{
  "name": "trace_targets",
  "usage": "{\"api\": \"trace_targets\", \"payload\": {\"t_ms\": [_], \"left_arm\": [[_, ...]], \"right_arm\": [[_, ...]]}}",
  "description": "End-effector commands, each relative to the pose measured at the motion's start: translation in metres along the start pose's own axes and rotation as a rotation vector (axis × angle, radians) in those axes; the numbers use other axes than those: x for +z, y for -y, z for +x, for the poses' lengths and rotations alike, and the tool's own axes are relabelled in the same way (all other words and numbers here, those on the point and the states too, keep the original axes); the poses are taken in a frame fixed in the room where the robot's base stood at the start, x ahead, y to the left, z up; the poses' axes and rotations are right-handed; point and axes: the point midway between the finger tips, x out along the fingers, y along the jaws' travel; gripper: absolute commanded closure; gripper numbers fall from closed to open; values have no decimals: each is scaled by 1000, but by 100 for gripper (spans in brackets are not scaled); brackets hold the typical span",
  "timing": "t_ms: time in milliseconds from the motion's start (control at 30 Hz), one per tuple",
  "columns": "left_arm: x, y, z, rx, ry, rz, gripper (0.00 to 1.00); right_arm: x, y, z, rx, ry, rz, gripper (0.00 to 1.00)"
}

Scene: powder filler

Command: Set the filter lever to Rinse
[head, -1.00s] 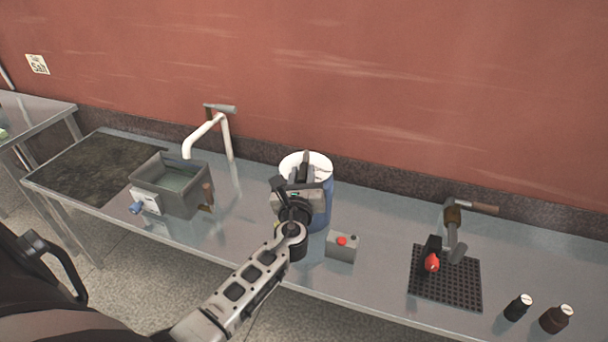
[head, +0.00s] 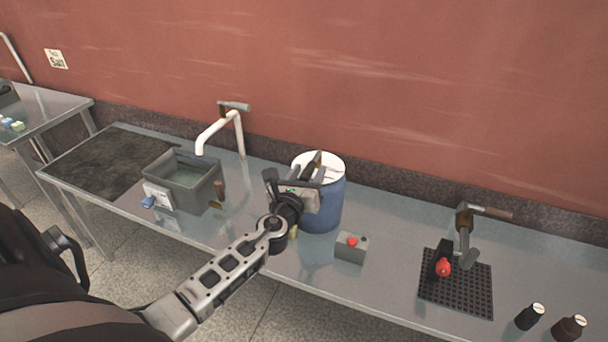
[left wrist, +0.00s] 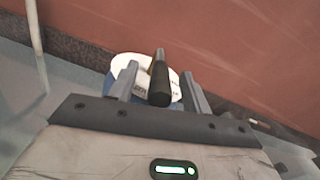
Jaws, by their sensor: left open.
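A blue filter drum (head: 330,208) with a white, printed top (head: 330,163) stands on the steel bench. A lever with a black grip (left wrist: 159,84) and a brownish shaft rises at the drum's top in the left wrist view. My left gripper (head: 313,172) is open in front of the drum's top. Its two fingers stand on either side of the lever's grip in the left wrist view, with gaps on both sides. The lever's base and setting marks are too small or hidden to read. My right gripper is not in view.
A grey control box (head: 351,248) with a red button stands right of the drum. A grey basin (head: 183,190) under a white pipe tap (head: 222,130) stands to the left. A black grid mat (head: 456,290) and two dark bottles (head: 530,316) are at the right.

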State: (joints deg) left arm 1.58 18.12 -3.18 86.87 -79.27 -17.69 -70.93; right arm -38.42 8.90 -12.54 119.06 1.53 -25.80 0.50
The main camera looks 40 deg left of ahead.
Motion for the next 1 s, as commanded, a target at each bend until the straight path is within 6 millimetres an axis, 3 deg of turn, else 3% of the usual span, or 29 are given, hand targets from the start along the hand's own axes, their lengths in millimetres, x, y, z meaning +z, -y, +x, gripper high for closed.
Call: {"api": "trace_targets", "payload": {"t_ms": [167, 700, 1000], "left_arm": [[-1, 0, -17, 0, -2, 0, 51], [-2, -1, -136, 1, -3, 0, 51], [0, 0, -159, 1, 0, 0, 51]], "right_arm": [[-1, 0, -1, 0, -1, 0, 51], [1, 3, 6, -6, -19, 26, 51], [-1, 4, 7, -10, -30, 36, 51]]}}
